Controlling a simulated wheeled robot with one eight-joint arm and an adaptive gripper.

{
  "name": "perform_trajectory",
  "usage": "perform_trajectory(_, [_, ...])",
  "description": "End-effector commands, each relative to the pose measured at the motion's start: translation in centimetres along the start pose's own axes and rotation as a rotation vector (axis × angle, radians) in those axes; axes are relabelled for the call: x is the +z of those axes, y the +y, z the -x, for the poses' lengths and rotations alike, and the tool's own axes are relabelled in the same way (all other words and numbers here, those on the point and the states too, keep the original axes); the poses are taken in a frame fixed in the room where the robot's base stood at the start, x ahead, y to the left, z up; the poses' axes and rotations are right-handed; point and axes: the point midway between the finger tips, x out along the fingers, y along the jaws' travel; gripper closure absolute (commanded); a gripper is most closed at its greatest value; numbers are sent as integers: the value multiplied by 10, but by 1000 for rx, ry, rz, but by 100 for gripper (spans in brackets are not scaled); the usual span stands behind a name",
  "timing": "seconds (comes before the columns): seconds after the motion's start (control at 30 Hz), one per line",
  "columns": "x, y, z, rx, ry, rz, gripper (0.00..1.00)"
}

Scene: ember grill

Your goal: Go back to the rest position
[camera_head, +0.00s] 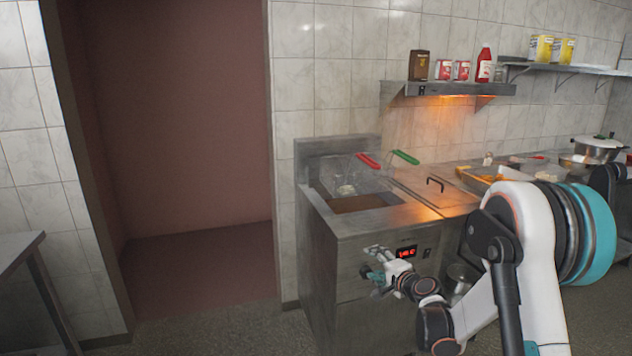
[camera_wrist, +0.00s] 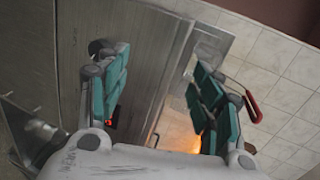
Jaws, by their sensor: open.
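My gripper (camera_head: 376,271) is open and empty in the head view, held in front of the steel fryer (camera_head: 345,262), left of its lit red display. My arm bends in from the right side of that view. In the wrist view my gripper (camera_wrist: 155,88) shows two teal-padded fingers spread apart with nothing between them. Whether the gripper touches the fryer front cannot be told.
A red basket handle (camera_head: 368,161) and a green one (camera_head: 405,157) stick up over the fryer. A shelf (camera_head: 460,89) with bottles hangs above. A steel table (camera_head: 20,246) stands at the left. The floor before the doorway is clear.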

Motion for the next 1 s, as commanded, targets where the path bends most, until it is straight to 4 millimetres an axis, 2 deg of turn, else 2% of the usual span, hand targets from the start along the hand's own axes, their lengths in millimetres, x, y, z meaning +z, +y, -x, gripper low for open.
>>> perform_trajectory(0.03, [7,-14,10,19,-10,40,40])
perform_trajectory(0.2, [26,-49,44,87,-37,175,40])
perform_trajectory(0.5, [63,-90,119,210,-91,410,40])
perform_trajectory(0.73, [89,-102,185,308,-132,585,40])
perform_trajectory(1.0, [117,-96,268,427,-184,787,40])
